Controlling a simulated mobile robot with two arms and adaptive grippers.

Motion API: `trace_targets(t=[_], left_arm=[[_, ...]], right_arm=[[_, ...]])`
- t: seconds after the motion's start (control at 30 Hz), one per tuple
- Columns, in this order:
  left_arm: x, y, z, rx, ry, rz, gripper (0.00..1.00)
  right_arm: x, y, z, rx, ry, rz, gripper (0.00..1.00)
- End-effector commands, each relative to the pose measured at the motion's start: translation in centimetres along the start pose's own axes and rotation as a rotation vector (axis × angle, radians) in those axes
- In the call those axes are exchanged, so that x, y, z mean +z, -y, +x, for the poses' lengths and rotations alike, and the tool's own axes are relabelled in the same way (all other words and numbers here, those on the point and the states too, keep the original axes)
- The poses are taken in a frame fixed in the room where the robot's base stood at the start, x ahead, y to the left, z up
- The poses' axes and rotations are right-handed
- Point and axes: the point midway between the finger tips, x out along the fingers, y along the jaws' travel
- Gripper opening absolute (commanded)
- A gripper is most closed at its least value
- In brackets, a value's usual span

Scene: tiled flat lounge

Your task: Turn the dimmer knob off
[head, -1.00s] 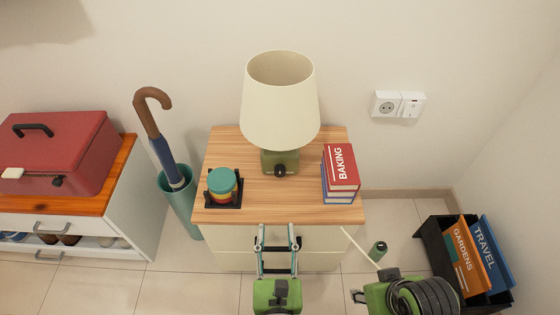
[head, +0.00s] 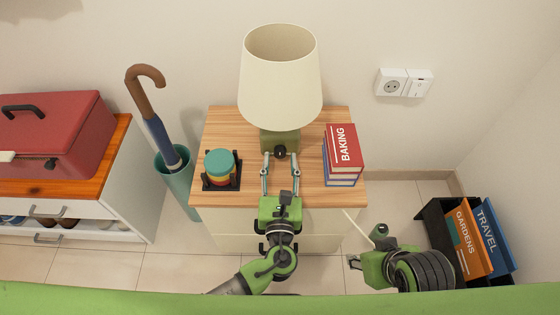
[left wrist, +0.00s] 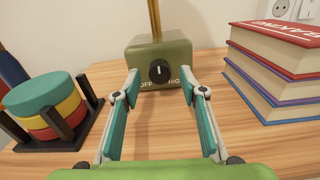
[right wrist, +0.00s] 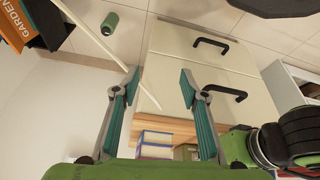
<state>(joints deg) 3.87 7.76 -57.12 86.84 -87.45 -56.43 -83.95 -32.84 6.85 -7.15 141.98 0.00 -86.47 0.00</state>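The black dimmer knob (left wrist: 159,71) is on the front of the lamp's green base (left wrist: 175,48), with "OFF" printed at its lower left and "HIG" showing at its lower right. Its white mark points about straight up. The knob also shows in the head view (head: 280,152), below the cream lampshade (head: 280,80). My left gripper (left wrist: 160,90) is open, its fingers spread to either side just in front of the knob, not closed on it. In the head view my left gripper (head: 281,158) reaches over the cabinet top. My right gripper (right wrist: 158,75) is open and empty, low in front of the cabinet.
Stacked books (head: 343,152) stand right of the lamp; a holder with coloured discs (head: 221,168) stands left. The wooden cabinet top (head: 235,125) is otherwise clear. An umbrella stand (head: 178,185) is at left, a book rack (head: 436,218) at right.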

Motion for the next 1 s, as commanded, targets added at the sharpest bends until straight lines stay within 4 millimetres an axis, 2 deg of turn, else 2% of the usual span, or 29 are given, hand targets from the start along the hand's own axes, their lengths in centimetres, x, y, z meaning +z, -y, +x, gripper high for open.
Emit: trace_targets(t=[0.1,0.37,0.4,0.53,0.57,0.87,1.0], left_arm=[[0.0,0.0,0.7,0.001,0.0,0.0,0.39],[0.0,0.0,0.8,0.001,0.0,-0.001,0.39],[0.0,0.0,0.8,0.001,0.0,-0.001,0.36],[0.0,0.0,0.8,0.001,0.0,-0.001,0.02],[0.0,0.0,0.8,0.001,0.0,-0.001,0.0],[0.0,0.0,0.8,0.001,0.0,-0.019,0.0],[-0.1,0.0,0.8,0.001,0.0,-0.068,0.0]], right_arm=[[-0.7,0.1,0.1,-0.001,-0.026,-0.001,0.4],[-0.9,0.1,0.1,-0.002,-0.034,-0.001,0.4],[-0.9,0.1,0.1,-0.002,-0.033,-0.001,0.4],[-0.8,0.1,0.1,-0.001,-0.033,-0.001,0.4],[-0.8,0.1,0.1,-0.001,-0.033,-0.001,0.4],[-1.1,0.1,0.2,-0.001,-0.045,-0.001,0.4],[-2.8,0.4,0.4,-0.007,-0.111,-0.004,0.4]])
